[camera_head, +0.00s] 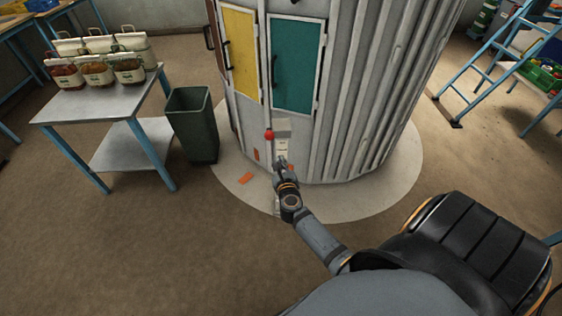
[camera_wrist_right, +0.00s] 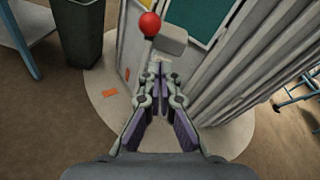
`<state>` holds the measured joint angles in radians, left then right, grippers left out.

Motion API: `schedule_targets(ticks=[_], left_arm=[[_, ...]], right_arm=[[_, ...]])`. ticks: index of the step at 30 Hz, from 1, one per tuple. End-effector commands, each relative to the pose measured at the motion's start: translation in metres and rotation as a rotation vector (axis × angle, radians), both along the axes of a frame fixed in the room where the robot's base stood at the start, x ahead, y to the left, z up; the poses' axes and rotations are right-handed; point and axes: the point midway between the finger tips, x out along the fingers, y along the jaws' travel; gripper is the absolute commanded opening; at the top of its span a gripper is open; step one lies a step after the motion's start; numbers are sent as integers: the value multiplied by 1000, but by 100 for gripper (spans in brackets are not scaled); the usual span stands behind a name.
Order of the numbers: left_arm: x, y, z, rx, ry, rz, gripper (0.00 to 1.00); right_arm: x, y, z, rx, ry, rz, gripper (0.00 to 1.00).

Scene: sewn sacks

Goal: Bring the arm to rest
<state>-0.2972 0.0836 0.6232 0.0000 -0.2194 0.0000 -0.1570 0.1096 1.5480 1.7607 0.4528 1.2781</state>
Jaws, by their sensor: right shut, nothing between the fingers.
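My right arm reaches in from the lower right in the head view. Its gripper (camera_head: 281,163) is in front of a ribbed grey silo-like body (camera_head: 350,110), just below a small grey box with a red ball knob (camera_head: 269,135). In the right wrist view the fingers of the gripper (camera_wrist_right: 163,75) are shut with nothing between them. The red knob (camera_wrist_right: 150,24) and the grey box (camera_wrist_right: 172,39) lie just beyond the fingertips there. I cannot tell whether they touch. My left gripper is not in view.
A dark green bin (camera_head: 193,125) stands left of the silo. A metal table (camera_head: 75,108) with several filled sacks is further left. A blue ladder (camera_head: 487,75) stands at the right. Orange scraps (camera_head: 246,178) lie on the pale round base. The floor at lower left is clear.

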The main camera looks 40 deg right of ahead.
Motion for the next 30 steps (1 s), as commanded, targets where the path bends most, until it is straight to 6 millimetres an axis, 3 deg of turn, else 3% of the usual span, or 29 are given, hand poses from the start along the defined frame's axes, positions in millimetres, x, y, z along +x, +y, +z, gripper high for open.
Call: schedule_targets(ticks=[11,14,17,21,23,27,30], left_arm=[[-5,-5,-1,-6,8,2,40],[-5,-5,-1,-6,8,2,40],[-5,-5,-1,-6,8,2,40],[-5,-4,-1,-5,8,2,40],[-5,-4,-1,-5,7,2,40],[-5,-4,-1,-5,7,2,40],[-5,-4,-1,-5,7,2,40]], right_arm=[[0,0,-1,-4,4,3,0],[-6,4,-21,-119,77,53,0],[-26,17,-76,-442,285,221,0],[-85,46,-181,-977,627,615,0],[-119,56,-222,-1170,743,799,0],[-213,73,-304,-1546,931,1265,0],[-289,78,-348,-1760,990,1623,0]])
